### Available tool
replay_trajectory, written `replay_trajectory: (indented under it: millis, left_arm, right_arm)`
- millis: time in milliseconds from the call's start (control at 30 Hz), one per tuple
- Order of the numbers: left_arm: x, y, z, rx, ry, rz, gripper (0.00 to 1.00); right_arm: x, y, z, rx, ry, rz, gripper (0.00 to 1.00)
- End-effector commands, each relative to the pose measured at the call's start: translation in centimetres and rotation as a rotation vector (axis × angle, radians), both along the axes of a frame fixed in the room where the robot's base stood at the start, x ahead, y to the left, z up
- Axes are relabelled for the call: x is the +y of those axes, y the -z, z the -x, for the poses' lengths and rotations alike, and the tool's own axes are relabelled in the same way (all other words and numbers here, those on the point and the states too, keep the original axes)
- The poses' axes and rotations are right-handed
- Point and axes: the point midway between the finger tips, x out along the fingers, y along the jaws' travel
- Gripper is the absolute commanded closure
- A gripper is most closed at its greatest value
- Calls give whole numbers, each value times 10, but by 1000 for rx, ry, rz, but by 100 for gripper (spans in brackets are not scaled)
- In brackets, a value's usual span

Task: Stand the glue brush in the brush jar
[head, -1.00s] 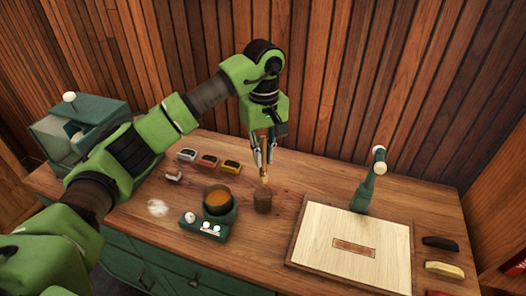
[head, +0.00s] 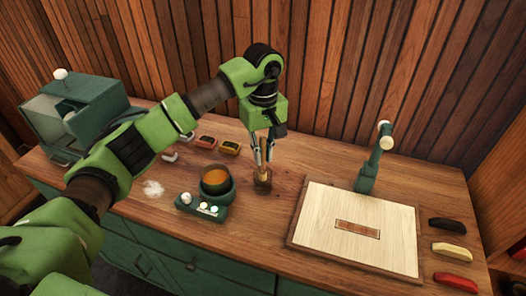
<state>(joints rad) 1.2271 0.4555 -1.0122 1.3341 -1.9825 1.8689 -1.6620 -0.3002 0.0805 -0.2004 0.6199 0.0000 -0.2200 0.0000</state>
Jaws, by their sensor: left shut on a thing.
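The glue brush (head: 264,147) has a light brown handle and is upright in my left gripper (head: 262,164). The gripper points down and is shut on the brush. The small dark brown brush jar (head: 262,184) stands on the workbench directly below. The fingertips are close to the jar's rim. The brush's lower end is hidden at the jar and seems to be within its mouth; I cannot tell how deep. My right gripper is out of view.
A glue pot (head: 215,181) on a green heater (head: 203,204) stands just left of the jar. A pale board (head: 355,243) and a green lamp-like post (head: 375,158) are to the right. A green box (head: 85,105) is far left.

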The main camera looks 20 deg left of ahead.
Motion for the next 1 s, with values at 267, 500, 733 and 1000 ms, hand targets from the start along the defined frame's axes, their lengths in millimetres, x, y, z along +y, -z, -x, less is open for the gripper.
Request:
replay_trajectory:
  millis: [267,500,733,1000]
  left_arm:
    - [0,12,0,-1,-1,1,100]
    - [0,12,0,-1,-1,1,85]
    - [0,12,0,0,0,0,68]
    - [0,5,-1,-1,0,0,68]
  right_arm:
    - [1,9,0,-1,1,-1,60]
    - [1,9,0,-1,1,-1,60]
    - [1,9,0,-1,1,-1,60]
    - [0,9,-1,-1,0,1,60]
